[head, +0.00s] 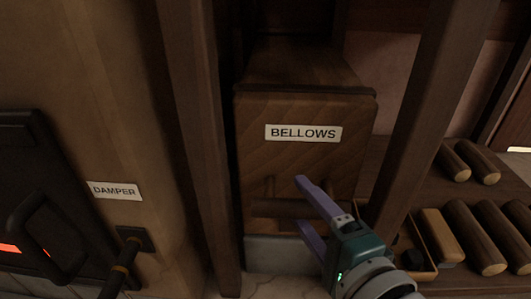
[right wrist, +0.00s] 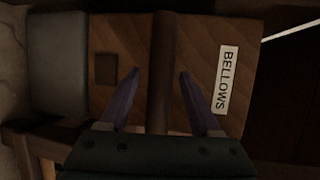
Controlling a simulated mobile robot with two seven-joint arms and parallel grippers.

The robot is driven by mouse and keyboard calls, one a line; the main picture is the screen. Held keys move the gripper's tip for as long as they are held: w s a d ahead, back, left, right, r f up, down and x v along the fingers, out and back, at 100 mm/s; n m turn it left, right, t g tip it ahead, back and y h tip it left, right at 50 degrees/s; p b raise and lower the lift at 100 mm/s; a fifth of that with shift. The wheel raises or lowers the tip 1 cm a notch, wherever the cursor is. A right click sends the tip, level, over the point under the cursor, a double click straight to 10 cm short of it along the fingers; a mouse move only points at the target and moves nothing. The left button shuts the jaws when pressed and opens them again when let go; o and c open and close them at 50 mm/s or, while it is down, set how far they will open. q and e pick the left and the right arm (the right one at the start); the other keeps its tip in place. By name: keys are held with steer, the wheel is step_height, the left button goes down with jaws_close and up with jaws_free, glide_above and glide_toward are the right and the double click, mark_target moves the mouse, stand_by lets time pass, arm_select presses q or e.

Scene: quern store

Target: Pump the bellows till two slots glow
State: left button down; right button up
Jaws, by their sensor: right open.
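The bellows (head: 330,165) is a wooden box with a white BELLOWS label, standing between two dark posts in the head view. A dark wooden bar handle (head: 275,208) crosses its lower front. My right gripper (head: 302,203) is open, its two purple fingers above and below the bar. In the right wrist view the handle (right wrist: 163,60) runs between the spread fingers of the gripper (right wrist: 159,77), with gaps on both sides. A black stove door (head: 30,165) at left shows an orange glow (head: 9,248), partly hidden by its handle; I cannot tell how many slots glow. My left gripper is out of view.
A DAMPER label (head: 114,190) and a damper lever (head: 124,262) are on the wall left of the bellows. A dark post (head: 425,100) stands close to my right gripper. Wooden rollers (head: 470,235) and a small block (head: 438,232) lie on a shelf at right.

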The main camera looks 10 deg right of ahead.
steer(key=shift+c, duration=0.2)
jaws_close()
stand_by(1.1)
